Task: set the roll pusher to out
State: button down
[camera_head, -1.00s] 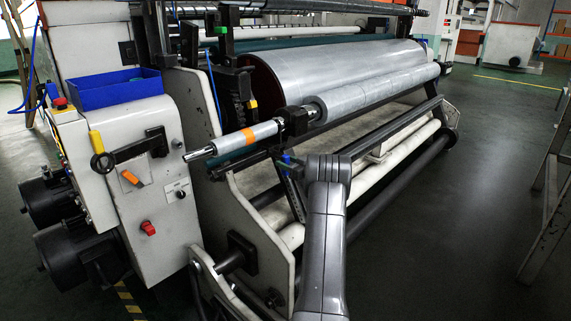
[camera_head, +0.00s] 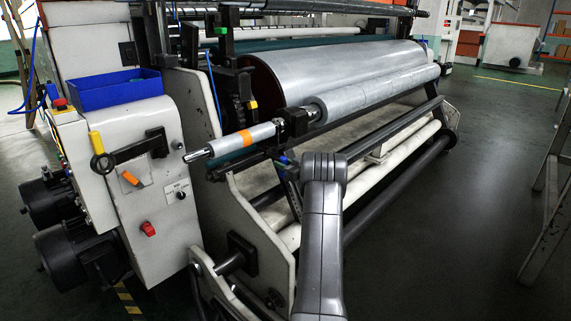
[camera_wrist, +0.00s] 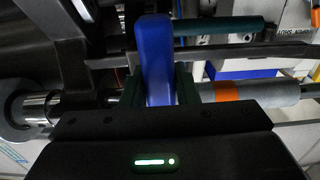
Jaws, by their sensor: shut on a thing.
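A blue handle (camera_wrist: 154,50) stands upright in the middle of the wrist view. My gripper (camera_wrist: 158,90) is shut on it, with a dark green finger on each side. In the head view the blue handle (camera_head: 284,160) shows as a small patch just below the roller with the orange band. My gripper there is mostly hidden behind my arm. The handle looks like the roll pusher's, but I see no label on it. Its lower end is hidden by my gripper.
The roller with the orange band (camera_head: 246,137) lies close above the handle; it also shows in the wrist view (camera_wrist: 227,92). A large film roll (camera_head: 340,75) is behind. The white control cabinet (camera_head: 150,235) stands left.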

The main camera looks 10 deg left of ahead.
jog(key=s+a+b, duration=0.1)
jog(key=s+a, duration=0.5)
jog(key=s, duration=0.3)
jog(key=shift+s, duration=0.15)
jog(key=shift+a, duration=0.1)
jog(key=c, duration=1.2)
grip_release()
jog(key=shift+o, duration=0.2)
jog(key=p+v, duration=0.1)
jog(key=v, duration=1.3)
